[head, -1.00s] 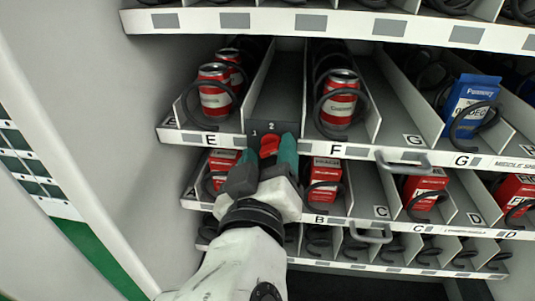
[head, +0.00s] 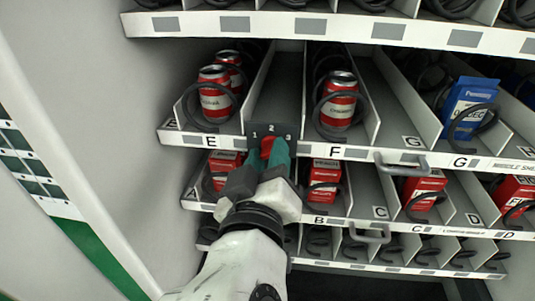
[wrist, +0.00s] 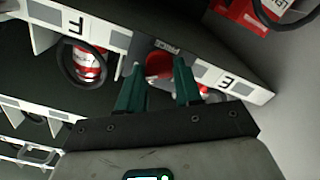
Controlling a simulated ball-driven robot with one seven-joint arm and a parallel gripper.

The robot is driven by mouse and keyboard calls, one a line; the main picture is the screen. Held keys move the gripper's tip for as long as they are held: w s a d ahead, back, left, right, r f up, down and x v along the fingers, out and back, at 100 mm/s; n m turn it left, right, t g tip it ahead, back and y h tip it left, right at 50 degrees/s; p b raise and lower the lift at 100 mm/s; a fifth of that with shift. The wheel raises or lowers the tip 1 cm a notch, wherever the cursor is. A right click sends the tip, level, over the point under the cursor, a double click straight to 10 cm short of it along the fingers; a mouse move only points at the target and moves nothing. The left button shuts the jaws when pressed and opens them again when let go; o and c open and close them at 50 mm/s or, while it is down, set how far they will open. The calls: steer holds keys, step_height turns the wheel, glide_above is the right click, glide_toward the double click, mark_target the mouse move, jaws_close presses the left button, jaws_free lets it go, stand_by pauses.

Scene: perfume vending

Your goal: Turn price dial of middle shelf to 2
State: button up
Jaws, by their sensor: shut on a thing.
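The middle shelf's price dial is a red knob (head: 268,146) on a dark plate (head: 270,130) marked 1, 2 and 3, between labels E and F. My gripper (head: 273,152) is at the shelf's front edge, its teal fingers shut on the red knob. In the wrist view the knob (wrist: 158,64) sits between the two fingertips (wrist: 158,74). The fingers hide part of the knob in the head view, and I cannot tell exactly which number it points at.
Red cans (head: 215,95) stand in coils left of the dial, and another can (head: 338,100) stands to its right. A grey handle (head: 402,166) sticks out from the shelf front further right. Red boxes (head: 323,180) stand on the shelf below.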

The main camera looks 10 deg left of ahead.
steer(key=n+p, duration=0.2)
steer(key=n, duration=0.1)
steer(key=shift+r+p, duration=0.15)
steer(key=shift+p, duration=0.2)
steer(key=n+p, duration=0.3)
steer(key=shift+n, duration=0.3)
steer(key=n+p, duration=0.2)
steer(key=n, duration=0.1)
steer(key=n+p, duration=0.1)
steer(key=shift+f, duration=0.25)
steer(key=shift+a+f+n+p, duration=0.1)
steer(key=shift+n+p, duration=0.3)
steer(key=o, duration=1)
steer(key=shift+o, duration=0.2)
steer(key=s+b, duration=0.2)
steer(key=s, duration=0.8)
steer(key=shift+s+a+b, duration=0.15)
steer(key=shift+s+b, duration=0.15)
steer(key=shift+s, duration=0.1)
